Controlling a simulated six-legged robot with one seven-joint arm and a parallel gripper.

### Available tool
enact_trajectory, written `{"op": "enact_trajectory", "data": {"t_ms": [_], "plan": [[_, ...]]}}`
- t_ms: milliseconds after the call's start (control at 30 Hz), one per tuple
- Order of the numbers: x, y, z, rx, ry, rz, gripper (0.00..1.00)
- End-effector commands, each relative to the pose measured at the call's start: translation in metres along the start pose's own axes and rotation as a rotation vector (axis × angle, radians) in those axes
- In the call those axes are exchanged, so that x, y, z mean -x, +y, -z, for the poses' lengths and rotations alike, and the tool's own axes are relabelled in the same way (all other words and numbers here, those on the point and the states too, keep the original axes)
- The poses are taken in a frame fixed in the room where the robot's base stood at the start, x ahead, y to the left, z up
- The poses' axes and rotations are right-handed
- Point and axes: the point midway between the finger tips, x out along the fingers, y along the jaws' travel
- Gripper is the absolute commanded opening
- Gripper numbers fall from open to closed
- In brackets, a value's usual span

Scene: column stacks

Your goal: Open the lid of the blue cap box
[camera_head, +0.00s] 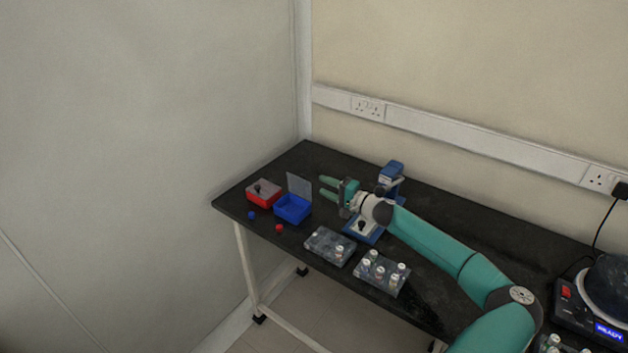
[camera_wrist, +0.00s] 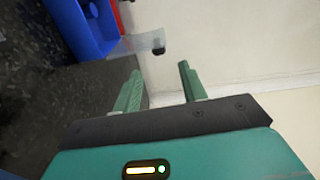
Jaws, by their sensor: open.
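The blue cap box (camera_head: 292,209) stands near the left end of the black table. Its clear lid (camera_head: 299,185) stands up steeply at the back edge, so the box is open. In the wrist view the blue box (camera_wrist: 75,22) is at the upper left, with the see-through lid (camera_wrist: 128,46) and its dark knob (camera_wrist: 158,50) sticking out towards the fingers. My gripper (camera_head: 322,187) is just right of the raised lid, fingers pointing left. In the wrist view my gripper (camera_wrist: 159,69) is open, with nothing between the fingers.
A red box (camera_head: 263,194) with a dark knob on its lid is left of the blue box. A blue cap (camera_head: 251,215) and a red cap (camera_head: 279,228) lie in front. Vial racks (camera_head: 331,246) (camera_head: 381,274) and a blue-based device (camera_head: 391,173) are nearby.

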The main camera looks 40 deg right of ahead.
Motion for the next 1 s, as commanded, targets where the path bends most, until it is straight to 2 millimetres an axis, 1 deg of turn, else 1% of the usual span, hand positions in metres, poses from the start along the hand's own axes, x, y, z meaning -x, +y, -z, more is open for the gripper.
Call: {"op": "enact_trajectory", "data": {"t_ms": [300, 400, 533, 800, 867, 1000], "plan": [[-0.046, 0.000, -0.003, -0.001, -0.003, 0.000, 0.42], [-0.059, 0.001, -0.002, -0.001, -0.003, -0.001, 0.42], [-0.067, 0.001, -0.002, -0.001, -0.002, -0.001, 0.42], [-0.067, 0.001, 0.000, 0.000, 0.001, -0.002, 0.42], [-0.067, 0.001, 0.000, 0.000, 0.001, -0.002, 0.30], [-0.067, 0.001, 0.000, 0.000, 0.000, -0.002, 0.03]]}}
